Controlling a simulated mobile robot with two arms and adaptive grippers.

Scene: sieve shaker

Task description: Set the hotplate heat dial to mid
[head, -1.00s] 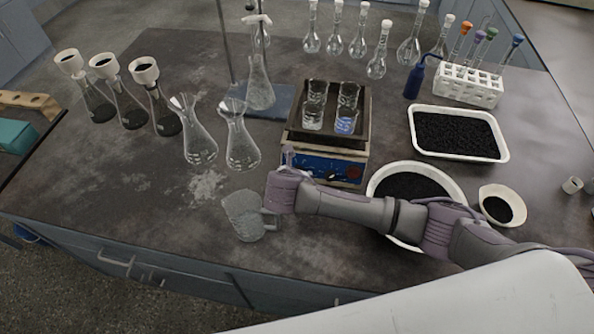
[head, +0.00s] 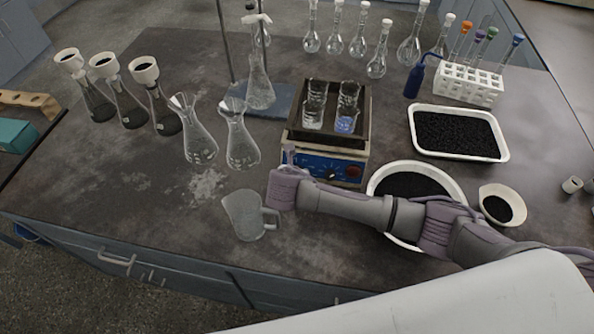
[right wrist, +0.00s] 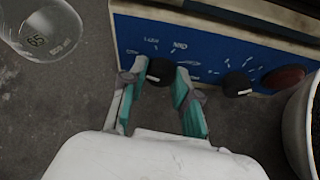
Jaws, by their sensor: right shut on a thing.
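The hotplate (head: 353,152) stands on the bench with a blue front panel and several beakers on top. In the right wrist view, its panel (right wrist: 208,62) carries two black dials. My right gripper (right wrist: 161,82) is shut on the left black dial (right wrist: 160,69), one teal-padded finger on each side. A small white mark shows at the dial's lower left. The other black dial (right wrist: 237,83) is free. In the head view, my wrist hides most of the gripper and the held dial. My left gripper is not in view.
A red button (right wrist: 284,79) sits at the panel's right. A glass jug (head: 244,216) stands just left of my wrist, and two flasks (head: 240,150) stand behind it. A white bowl of black grains (head: 375,190) lies beneath my right forearm.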

